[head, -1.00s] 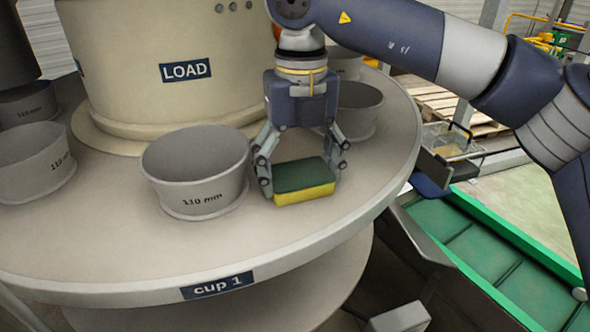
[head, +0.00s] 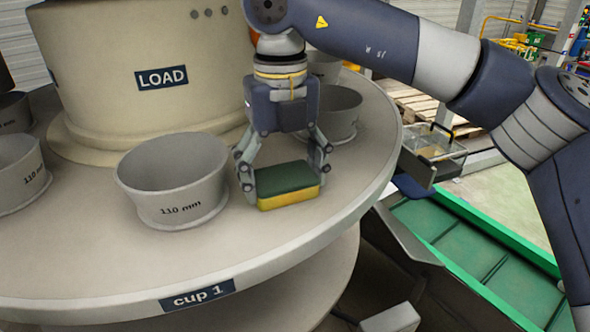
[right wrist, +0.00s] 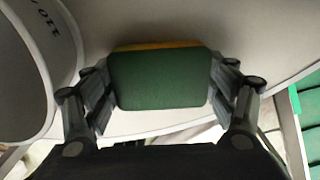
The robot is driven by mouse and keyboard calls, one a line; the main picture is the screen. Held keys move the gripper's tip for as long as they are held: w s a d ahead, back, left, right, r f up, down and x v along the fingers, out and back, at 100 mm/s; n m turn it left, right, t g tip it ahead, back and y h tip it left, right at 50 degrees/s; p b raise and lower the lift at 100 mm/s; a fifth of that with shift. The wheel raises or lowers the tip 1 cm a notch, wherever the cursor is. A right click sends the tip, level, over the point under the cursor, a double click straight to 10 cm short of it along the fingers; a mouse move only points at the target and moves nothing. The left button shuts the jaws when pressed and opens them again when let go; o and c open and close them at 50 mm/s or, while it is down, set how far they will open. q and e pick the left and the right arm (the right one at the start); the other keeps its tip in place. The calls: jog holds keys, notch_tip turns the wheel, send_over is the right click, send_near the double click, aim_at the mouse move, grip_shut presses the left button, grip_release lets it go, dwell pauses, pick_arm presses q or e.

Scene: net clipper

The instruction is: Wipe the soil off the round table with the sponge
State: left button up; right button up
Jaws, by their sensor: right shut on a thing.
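The sponge (head: 287,184), green on top and yellow below, is between the fingers of my right gripper (head: 285,178), which is shut on it. It is at or just above the round table (head: 300,222), right of the front cup. In the right wrist view the green face of the sponge (right wrist: 158,80) fills the space between the fingers (right wrist: 160,85), with a yellow strip at its far edge. I see no clear soil on the visible tabletop; the patch under the sponge is hidden. My left gripper is not in view.
A grey cup marked 110 mm (head: 174,180) stands close left of the sponge. More cups stand at the left and behind my gripper (head: 338,112). The cream LOAD drum (head: 150,110) rises in the middle. A green conveyor (head: 475,250) lies beyond the table's right edge.

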jog(key=shift+s+a+f, duration=0.3)
jog(key=shift+s+a, duration=0.2)
jog(key=shift+a, duration=0.05)
jog(key=shift+a+r+p, duration=0.1)
jog(key=shift+r+p, duration=0.4)
jog(key=shift+r, duration=0.15)
jog(key=shift+w+r+p, duration=0.1)
jog(key=shift+r+p, duration=1.55)
jog(key=shift+r, duration=0.9)
jog(key=shift+r+p, duration=0.45)
jog(key=shift+r, duration=0.1)
jog(key=shift+r+p, duration=0.65)
jog(key=shift+r, duration=0.3)
